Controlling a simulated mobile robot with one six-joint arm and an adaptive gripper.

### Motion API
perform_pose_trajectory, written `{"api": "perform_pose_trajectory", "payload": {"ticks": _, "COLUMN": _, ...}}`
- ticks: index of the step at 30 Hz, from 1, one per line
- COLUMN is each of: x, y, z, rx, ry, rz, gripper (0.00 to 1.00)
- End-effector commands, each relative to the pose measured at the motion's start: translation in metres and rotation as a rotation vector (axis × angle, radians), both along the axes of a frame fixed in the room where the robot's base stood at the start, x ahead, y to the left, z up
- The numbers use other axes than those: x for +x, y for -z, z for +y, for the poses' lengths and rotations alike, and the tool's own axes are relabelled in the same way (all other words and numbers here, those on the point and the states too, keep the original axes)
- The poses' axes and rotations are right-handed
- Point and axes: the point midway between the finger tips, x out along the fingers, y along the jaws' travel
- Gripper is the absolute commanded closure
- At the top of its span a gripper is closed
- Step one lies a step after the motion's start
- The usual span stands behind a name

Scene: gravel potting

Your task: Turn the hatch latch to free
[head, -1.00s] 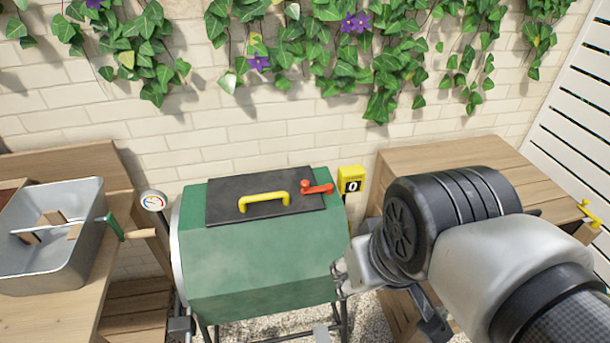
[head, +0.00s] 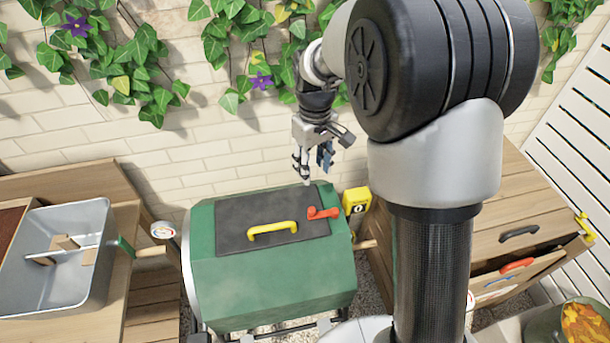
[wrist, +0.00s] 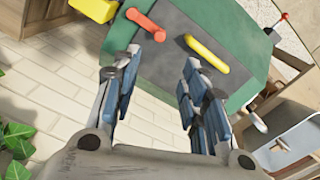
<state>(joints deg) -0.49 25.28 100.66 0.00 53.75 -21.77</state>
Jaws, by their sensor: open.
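The red hatch latch (head: 323,213) lies at the right end of the dark hatch (head: 232,235) on top of the green drum (head: 270,285). Its arm points right in the head view. The latch also shows in the wrist view (wrist: 146,24), ahead of the fingers. A yellow handle (head: 273,230) stands on the hatch, left of the latch; the wrist view shows it too (wrist: 207,53). My gripper (head: 313,180) is open and empty, fingers pointing down, above and behind the drum near the latch. It touches neither latch nor handle.
A yellow counter box (head: 356,201) sits right of the latch. A metal tub (head: 60,300) stands on the left wooden bench. A wooden cabinet (head: 520,200) with a partly open drawer is at right. The ivy-covered brick wall (head: 130,140) is close behind the gripper.

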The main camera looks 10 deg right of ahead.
Motion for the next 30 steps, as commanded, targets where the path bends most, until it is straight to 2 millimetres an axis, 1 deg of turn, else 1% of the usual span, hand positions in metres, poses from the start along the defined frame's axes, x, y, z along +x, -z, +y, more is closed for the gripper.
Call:
{"api": "perform_pose_trajectory", "payload": {"ticks": 4, "x": 0.002, "y": 0.012, "z": 0.000, "rx": 0.000, "ry": -0.006, "rz": 0.009, "gripper": 0.60}}
{"api": "perform_pose_trajectory", "payload": {"ticks": 7, "x": 0.002, "y": 0.027, "z": 0.000, "rx": -0.001, "ry": -0.006, "rz": 0.009, "gripper": 0.60}}
{"api": "perform_pose_trajectory", "payload": {"ticks": 21, "x": 0.001, "y": 0.129, "z": 0.000, "rx": 0.000, "ry": -0.004, "rz": 0.010, "gripper": 0.60}}
{"api": "perform_pose_trajectory", "payload": {"ticks": 25, "x": 0.001, "y": 0.152, "z": 0.000, "rx": 0.000, "ry": -0.004, "rz": 0.009, "gripper": 0.60}}
{"api": "perform_pose_trajectory", "payload": {"ticks": 30, "x": 0.002, "y": 0.170, "z": 0.000, "rx": 0.000, "ry": -0.004, "rz": 0.007, "gripper": 0.60}}
